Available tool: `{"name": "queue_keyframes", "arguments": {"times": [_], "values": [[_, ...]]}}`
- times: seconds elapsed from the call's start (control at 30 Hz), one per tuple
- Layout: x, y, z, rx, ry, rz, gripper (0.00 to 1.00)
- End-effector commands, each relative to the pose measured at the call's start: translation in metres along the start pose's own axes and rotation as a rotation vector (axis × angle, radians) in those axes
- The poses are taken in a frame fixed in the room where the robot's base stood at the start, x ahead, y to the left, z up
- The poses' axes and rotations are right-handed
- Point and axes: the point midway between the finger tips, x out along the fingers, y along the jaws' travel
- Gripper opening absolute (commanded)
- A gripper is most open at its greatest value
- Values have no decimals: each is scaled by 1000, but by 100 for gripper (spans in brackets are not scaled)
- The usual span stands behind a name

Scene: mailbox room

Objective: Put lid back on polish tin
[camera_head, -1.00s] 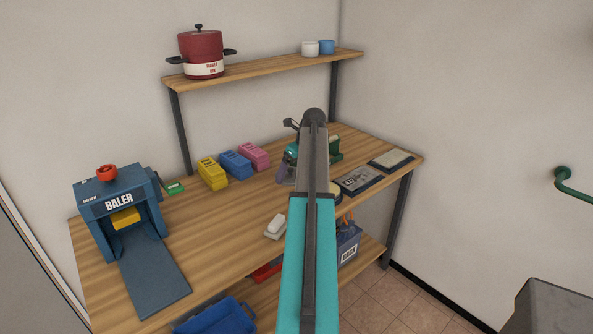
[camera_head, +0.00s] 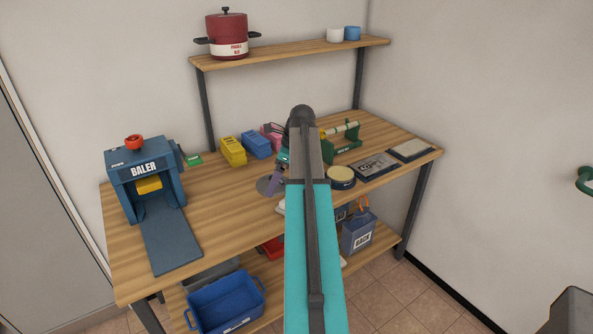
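A round tin (camera_head: 341,177) with a dark side and a cream-yellow top stands on the wooden workbench, just right of my arm. I take it to be the polish tin; no lid shows on it. A flat grey disc (camera_head: 265,187), possibly the lid, shows left of my arm. My gripper (camera_head: 274,181) is small in view, with a purple part at the disc. I cannot tell whether it holds the disc or only overlaps it, nor whether the disc touches the bench. My arm hides part of the gripper and the bench behind it.
A dark labelled plate (camera_head: 375,165) and a pale-topped tray (camera_head: 411,149) lie right of the tin. A green stand (camera_head: 343,142) is behind it. Yellow (camera_head: 233,151) and blue (camera_head: 257,144) boxes stand at the back. A blue baler (camera_head: 145,178) is left. The bench's middle left is clear.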

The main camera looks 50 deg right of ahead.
Motion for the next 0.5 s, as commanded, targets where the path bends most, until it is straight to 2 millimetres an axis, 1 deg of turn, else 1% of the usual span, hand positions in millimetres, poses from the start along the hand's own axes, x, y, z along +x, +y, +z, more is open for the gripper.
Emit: {"name": "queue_keyframes", "arguments": {"times": [0.03, 0.1, 0.3, 0.5], "values": [[7, 17, 15, -62, 0, 25, 71], [15, 36, 33, -149, 1, 59, 71], [36, 87, 82, -390, -1, 153, 71], [55, 135, 125, -610, -2, 239, 71]]}}
